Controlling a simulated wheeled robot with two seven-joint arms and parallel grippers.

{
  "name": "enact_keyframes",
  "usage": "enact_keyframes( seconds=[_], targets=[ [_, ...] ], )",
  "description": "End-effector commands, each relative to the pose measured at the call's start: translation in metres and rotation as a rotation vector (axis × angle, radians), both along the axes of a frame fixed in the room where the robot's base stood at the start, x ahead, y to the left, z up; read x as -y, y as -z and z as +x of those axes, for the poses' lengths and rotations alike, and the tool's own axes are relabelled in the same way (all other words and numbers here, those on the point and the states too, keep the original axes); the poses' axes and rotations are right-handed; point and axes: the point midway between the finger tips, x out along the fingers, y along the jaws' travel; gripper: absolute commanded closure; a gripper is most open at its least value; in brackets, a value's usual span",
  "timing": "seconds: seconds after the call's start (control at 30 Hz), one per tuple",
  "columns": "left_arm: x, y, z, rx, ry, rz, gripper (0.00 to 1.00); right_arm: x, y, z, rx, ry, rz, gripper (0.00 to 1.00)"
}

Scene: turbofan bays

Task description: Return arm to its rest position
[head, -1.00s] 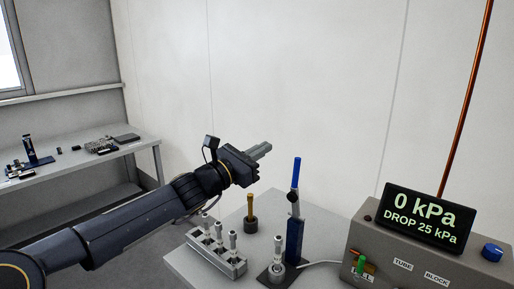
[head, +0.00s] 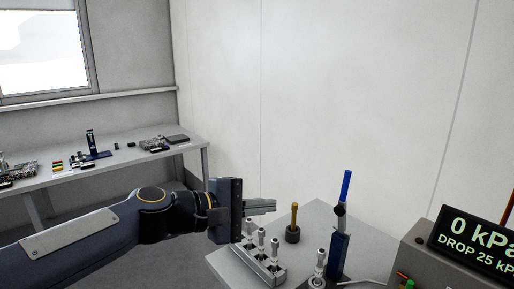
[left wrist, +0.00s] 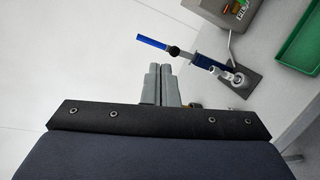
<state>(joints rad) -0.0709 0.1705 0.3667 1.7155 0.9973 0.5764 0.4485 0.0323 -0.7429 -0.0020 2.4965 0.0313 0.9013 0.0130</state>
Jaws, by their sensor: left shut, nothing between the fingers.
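My left gripper (head: 262,207) reaches in from the left in the head view. Its fingers are together with nothing between them, and they also show in the left wrist view (left wrist: 160,84). My right gripper is in neither view.
A grey table (head: 317,218) holds a brass-handled tool (head: 294,222), a blue stand (head: 339,252) with a blue-handled tool (head: 346,186), and a pressure box (head: 414,257) reading 0 kPa. A green tray (left wrist: 302,42) shows in the wrist view. A bench (head: 60,182) stands behind left.

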Motion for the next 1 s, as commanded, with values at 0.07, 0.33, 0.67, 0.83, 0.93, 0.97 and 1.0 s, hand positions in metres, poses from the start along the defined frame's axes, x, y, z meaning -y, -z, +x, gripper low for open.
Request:
enact_keyframes(
  seconds=[0.07, 0.33, 0.67, 0.83, 0.93, 0.97, 1.0],
  targets=[
    [-0.044, 0.027, -0.037, 0.122, 0.005, 0.217, 1.00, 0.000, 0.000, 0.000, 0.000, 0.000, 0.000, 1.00],
    [-0.168, 0.135, -0.155, 0.303, 0.100, 0.821, 1.00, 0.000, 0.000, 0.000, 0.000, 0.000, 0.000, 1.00],
    [-0.225, 0.214, -0.239, 0.314, 0.228, 1.130, 1.00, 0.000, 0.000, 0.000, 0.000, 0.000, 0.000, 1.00],
    [-0.227, 0.218, -0.242, 0.312, 0.237, 1.143, 1.00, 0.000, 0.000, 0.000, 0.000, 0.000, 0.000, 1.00],
    [-0.227, 0.217, -0.242, 0.312, 0.237, 1.142, 1.00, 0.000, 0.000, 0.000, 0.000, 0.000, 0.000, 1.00],
    [-0.227, 0.217, -0.242, 0.312, 0.237, 1.142, 1.00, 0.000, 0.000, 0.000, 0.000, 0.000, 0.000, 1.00],
    [-0.227, 0.217, -0.242, 0.313, 0.236, 1.142, 1.00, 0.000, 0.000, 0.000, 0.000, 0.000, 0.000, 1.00]
  ],
)
